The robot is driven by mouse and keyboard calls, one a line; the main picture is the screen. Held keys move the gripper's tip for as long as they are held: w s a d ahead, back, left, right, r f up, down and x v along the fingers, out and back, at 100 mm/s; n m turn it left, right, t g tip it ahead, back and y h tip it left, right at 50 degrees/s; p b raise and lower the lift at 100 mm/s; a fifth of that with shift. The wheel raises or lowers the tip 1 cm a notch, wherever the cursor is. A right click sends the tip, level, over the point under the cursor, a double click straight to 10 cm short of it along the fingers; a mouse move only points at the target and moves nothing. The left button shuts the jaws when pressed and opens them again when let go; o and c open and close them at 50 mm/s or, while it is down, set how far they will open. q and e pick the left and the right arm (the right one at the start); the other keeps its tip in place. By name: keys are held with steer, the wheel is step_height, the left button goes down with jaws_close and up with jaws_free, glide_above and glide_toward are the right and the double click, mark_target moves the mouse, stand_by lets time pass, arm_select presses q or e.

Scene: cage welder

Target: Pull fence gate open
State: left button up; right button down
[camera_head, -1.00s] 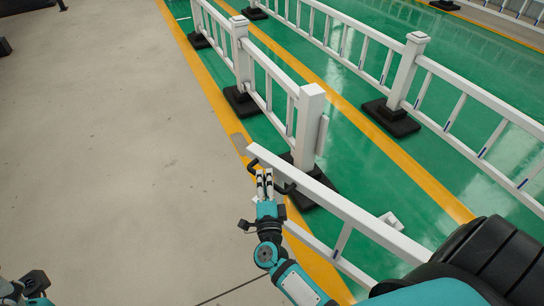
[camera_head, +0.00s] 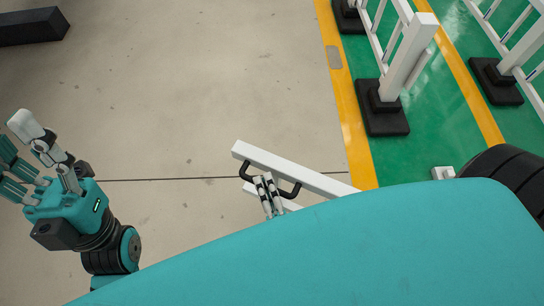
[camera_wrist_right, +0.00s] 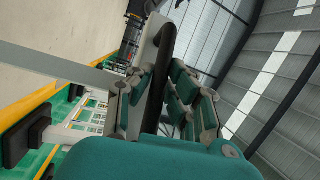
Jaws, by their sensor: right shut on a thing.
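The white fence gate (camera_head: 318,181) shows as a rail in the head view, swung out over the grey concrete with its free end well apart from the white fence post (camera_head: 410,55). Its black handle (camera_head: 246,171) is on the side facing me. My right gripper (camera_head: 268,187) is shut on this handle. In the wrist view, the teal fingers (camera_wrist_right: 160,100) are around the black handle (camera_wrist_right: 163,70), beside the white gate rail (camera_wrist_right: 148,42). My left gripper (camera_head: 42,155) is open and empty at the left, its fingers spread. The gate's hinge side is hidden behind my body.
White fence sections with black bases (camera_head: 382,108) stand on the green floor (camera_head: 455,125) at the right. A yellow line (camera_head: 347,100) borders the concrete (camera_head: 190,90), which is largely clear. A black block (camera_head: 30,26) lies at the upper left.

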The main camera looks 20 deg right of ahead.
steer(key=shift+n+y, duration=0.6)
steer(key=shift+y, duration=0.2)
steer(key=s+a, duration=0.2)
steer(key=s, duration=0.1)
steer(key=s+a, duration=0.1)
steer(key=shift+s+a+f, duration=0.25)
steer(key=shift+f, duration=0.05)
steer(key=c, duration=1.5)
jaws_free()
steer(key=shift+o, duration=1.1)
steer(key=shift+w+r, duration=0.1)
steer(key=shift+r, duration=0.05)
steer(key=s+f, duration=0.1)
steer(key=s, duration=0.6)
steer(key=shift+s+d, duration=0.15)
steer(key=shift+s, duration=0.1)
